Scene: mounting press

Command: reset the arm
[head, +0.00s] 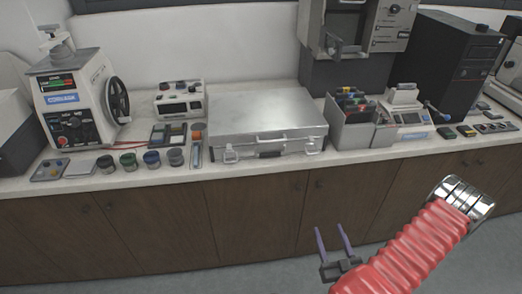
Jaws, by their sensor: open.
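My gripper (333,239) shows at the lower right of the head view. Its two thin purple fingers point up and stand apart, with nothing between them. It is in front of the brown cabinet doors, below the counter's front edge, and touches nothing that I can see. My red ribbed arm (415,248) runs from the right down to the bottom edge, with a shiny metal joint at its upper end.
The counter (245,172) holds a closed silver case (265,112), a white press machine (72,105), several small jars (152,158), a box of coloured files (353,125), a small scale-like device (408,120) and a black computer tower (452,65). The floor (245,279) below is clear.

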